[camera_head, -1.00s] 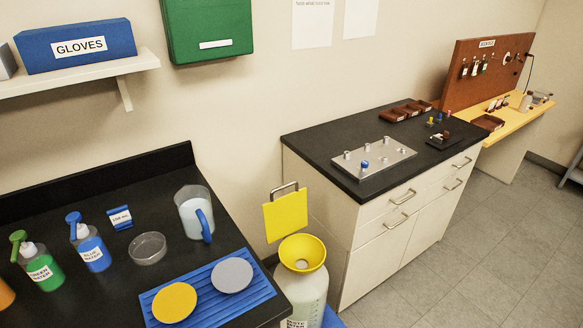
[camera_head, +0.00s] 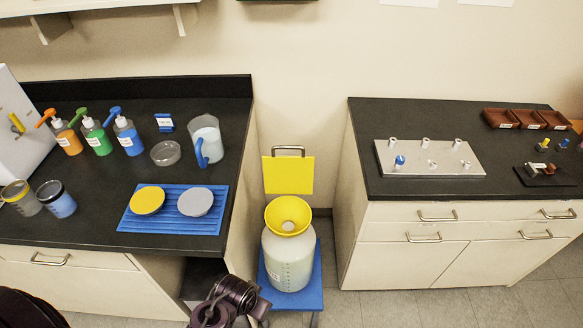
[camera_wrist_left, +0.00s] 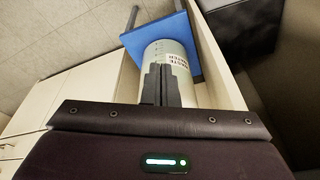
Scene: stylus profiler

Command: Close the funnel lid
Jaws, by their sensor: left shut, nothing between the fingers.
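The yellow square funnel lid (camera_head: 287,175) stands upright and open behind the yellow funnel (camera_head: 288,215), with a metal handle (camera_head: 289,150) along its top. The funnel sits on a whitish waste bottle (camera_head: 289,260) on a blue stand (camera_head: 316,280). My left gripper (camera_wrist_left: 161,85) is shut and empty in the left wrist view, its fingers in front of the waste bottle (camera_wrist_left: 178,58). Dark parts of my left arm show at the bottom of the head view, left of and below the bottle. The lid and funnel are not visible in the wrist view. My right gripper is not in view.
The left black bench (camera_head: 60,228) holds a blue mat (camera_head: 172,224) with two discs, a jug (camera_head: 206,138) and several bottles. The right cabinet (camera_head: 440,192) carries a metal plate (camera_head: 430,170). The bottle stands in the gap between them.

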